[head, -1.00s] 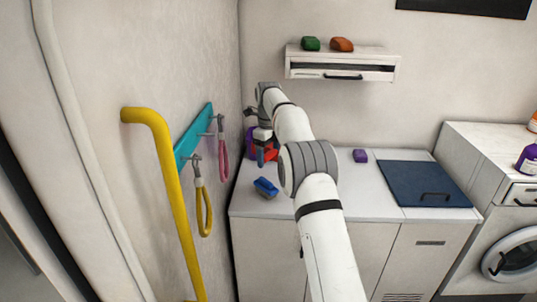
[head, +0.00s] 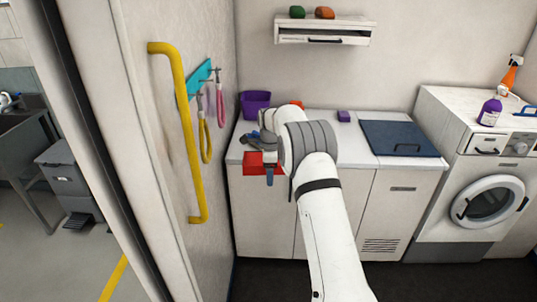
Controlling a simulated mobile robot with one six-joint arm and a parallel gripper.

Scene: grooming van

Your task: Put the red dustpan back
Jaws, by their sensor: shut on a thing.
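The red dustpan (head: 254,165) is in my gripper (head: 265,158), in front of the counter's front edge at its left end. My gripper is shut on it. Part of the dustpan is hidden behind the gripper and wrist, so I cannot tell exactly where it is held. A teal hook rack (head: 199,76) is on the left wall, up and to the left of my gripper. Pink and yellow loops (head: 205,140) hang from its hooks.
A yellow grab rail (head: 181,130) stands out from the wall left of the rack. A purple bin (head: 254,103) stands at the counter's back left corner. A dark blue mat (head: 400,138) lies on the right of the counter. A wall shelf (head: 322,33) hangs above.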

